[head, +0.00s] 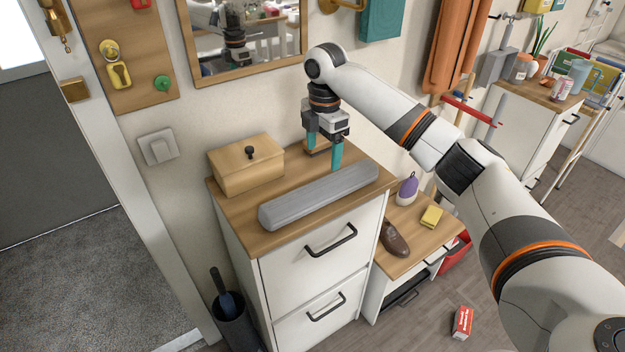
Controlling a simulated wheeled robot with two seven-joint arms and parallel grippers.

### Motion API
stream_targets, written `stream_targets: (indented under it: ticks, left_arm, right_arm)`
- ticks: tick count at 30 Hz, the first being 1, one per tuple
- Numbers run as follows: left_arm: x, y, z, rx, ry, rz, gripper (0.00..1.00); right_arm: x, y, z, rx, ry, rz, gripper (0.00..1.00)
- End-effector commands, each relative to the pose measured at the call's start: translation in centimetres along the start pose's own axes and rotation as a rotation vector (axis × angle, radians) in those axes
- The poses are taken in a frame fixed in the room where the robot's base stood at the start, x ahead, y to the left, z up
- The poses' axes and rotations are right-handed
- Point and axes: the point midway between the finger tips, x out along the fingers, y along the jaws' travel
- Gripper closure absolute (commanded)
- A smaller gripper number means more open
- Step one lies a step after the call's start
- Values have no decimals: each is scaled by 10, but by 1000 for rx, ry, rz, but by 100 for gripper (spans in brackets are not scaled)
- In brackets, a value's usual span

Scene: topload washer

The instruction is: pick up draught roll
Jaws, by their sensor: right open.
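The draught roll (318,196) is a long grey bolster. It lies across the wooden top of a white drawer cabinet (232,205), close to its front edge. My right gripper (323,163) points down from above, at the back side of the roll towards its right half. Its two teal fingers are apart, with nothing seen between them. The right fingertip is close to the roll's far edge; I cannot tell whether it touches. My left gripper is not in view.
A wooden box (246,167) with a dark knob stands on the cabinet's left back. A mirror (245,35) hangs on the wall behind. A lower cabinet at the right holds a brown shoe (394,240), a yellow sponge (431,216) and a purple item (407,188). A red box (462,322) lies on the floor.

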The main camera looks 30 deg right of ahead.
Motion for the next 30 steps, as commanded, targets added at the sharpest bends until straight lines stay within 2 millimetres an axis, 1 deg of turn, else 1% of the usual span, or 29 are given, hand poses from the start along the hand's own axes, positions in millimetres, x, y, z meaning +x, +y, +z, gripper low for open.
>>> stream_targets:
  ticks: [2, 4, 9, 12, 14, 19, 24, 27, 30]
  left_arm:
    - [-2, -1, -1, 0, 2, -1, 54]
    - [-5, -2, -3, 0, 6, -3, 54]
    - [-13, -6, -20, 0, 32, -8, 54]
    - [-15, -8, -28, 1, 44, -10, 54]
    - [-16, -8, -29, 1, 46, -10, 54]
    - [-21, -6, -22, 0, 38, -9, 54]
    - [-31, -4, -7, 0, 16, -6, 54]
    - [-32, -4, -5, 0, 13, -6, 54]
    - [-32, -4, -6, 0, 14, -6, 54]
  right_arm:
    - [4, 1, -1, -3, 1, 4, 22]
    - [14, 2, -1, -4, 2, 6, 22]
    - [44, 2, -1, -3, 2, 5, 22]
    - [57, 1, 0, -3, 2, 3, 22]
    - [62, 1, 0, -3, 2, 3, 22]
    - [74, 2, 1, -4, 2, 4, 22]
    - [101, 4, 2, -3, 1, 4, 22]
    - [113, 3, 2, -3, 2, 3, 22]
    - [118, 3, 3, -4, 1, 0, 22]
